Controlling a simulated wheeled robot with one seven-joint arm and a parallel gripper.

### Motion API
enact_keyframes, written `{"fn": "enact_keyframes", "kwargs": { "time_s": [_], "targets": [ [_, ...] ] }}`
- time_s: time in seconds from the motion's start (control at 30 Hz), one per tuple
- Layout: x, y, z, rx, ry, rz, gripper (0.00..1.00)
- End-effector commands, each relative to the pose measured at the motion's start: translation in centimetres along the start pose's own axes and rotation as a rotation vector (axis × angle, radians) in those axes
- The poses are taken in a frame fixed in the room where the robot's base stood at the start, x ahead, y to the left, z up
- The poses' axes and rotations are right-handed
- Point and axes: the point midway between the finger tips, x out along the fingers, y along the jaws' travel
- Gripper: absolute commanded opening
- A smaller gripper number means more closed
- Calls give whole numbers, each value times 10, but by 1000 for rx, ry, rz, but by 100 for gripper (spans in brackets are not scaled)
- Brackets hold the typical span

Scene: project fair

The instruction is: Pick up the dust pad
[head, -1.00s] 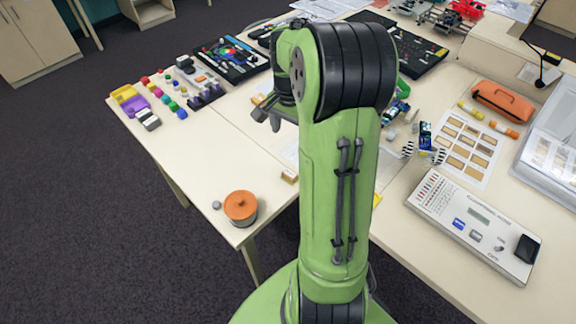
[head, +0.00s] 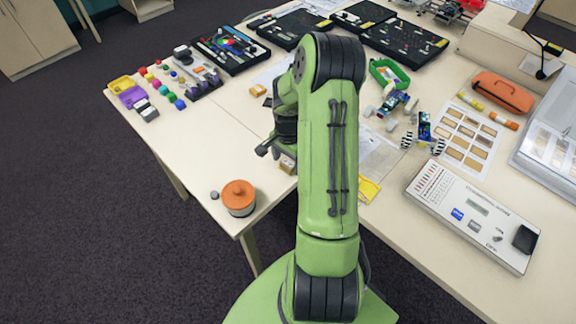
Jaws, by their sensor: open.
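I cannot tell for certain which thing is the dust pad. A small tan block (head: 287,166) lies on the table just right of my gripper, partly hidden by my arm. Another small tan and dark piece (head: 258,90) lies farther back, near the tool trays. My gripper (head: 264,149) is low over the table's left part, left of my upright green arm. Its jaws are open, and I see nothing between them. My arm hides part of the table behind it.
An orange-lidded round pot (head: 239,197) stands at the near left corner, with a small grey piece (head: 214,195) beside it. Colored blocks (head: 164,88) and black trays (head: 230,50) stand behind. A white device (head: 475,215) lies at right. The table's left middle is clear.

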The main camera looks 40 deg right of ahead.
Motion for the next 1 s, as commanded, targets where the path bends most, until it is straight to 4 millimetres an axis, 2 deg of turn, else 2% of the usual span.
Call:
{"fn": "enact_keyframes", "kwargs": {
  "time_s": [0.2,0.6,0.83,0.93,1.0],
  "targets": [
    [2,0,0,0,1,0,79],
    [2,0,0,-1,1,0,19],
    [-1,0,0,-1,2,-1,19],
    [-17,-1,-1,0,5,-3,19],
    [-35,-1,-2,1,8,-4,19]
  ]
}}
